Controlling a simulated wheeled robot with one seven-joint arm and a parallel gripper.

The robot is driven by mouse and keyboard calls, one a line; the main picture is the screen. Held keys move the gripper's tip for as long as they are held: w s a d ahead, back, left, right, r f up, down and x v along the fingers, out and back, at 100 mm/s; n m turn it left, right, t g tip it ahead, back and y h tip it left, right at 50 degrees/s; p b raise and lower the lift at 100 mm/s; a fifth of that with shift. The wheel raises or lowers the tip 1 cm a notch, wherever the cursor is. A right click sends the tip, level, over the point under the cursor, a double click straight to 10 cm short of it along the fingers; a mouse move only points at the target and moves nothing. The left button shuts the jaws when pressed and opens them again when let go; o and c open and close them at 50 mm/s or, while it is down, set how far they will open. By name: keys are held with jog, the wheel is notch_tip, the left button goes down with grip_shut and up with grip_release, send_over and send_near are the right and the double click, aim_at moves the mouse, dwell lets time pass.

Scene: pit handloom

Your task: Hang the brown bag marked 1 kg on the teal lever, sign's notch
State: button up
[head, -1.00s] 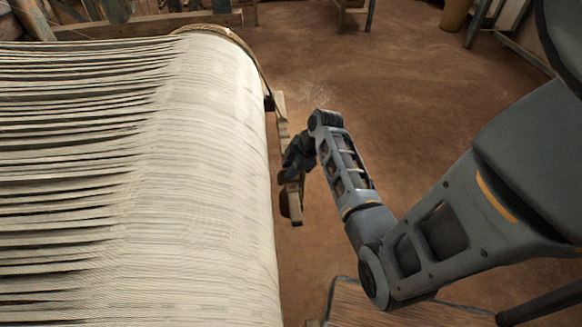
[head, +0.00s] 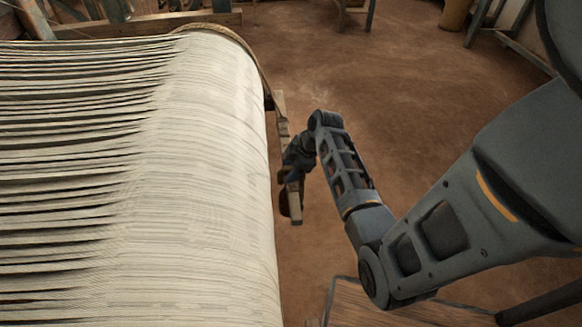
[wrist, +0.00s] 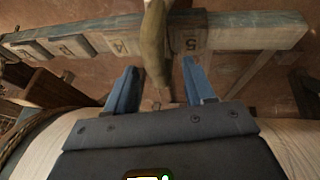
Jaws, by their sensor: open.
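The lever (wrist: 258,38) is a weathered bar with a faint grey-teal tint, crossing the top of the wrist view. Its plates carry numbers, with 4 and 5 legible. An olive-brown bag or its strap (wrist: 154,45) passes in front of the lever, just left of the 5 plate. Its 1 kg mark is not visible. My gripper (wrist: 155,78) is open, with its blue fingers on either side of the brown piece; I cannot tell if they touch it. In the head view my gripper (head: 293,160) is beside the lever (head: 282,115), and a dark brown shape hangs low there. No sign is readable.
The wide roll of pale warp threads (head: 205,170) lies close left of my gripper. A wooden bench (head: 390,305) stands at the bottom. The brown floor (head: 380,80) beyond my arm is open. Wooden frame parts stand at the back.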

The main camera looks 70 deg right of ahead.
jog(key=v, duration=0.8)
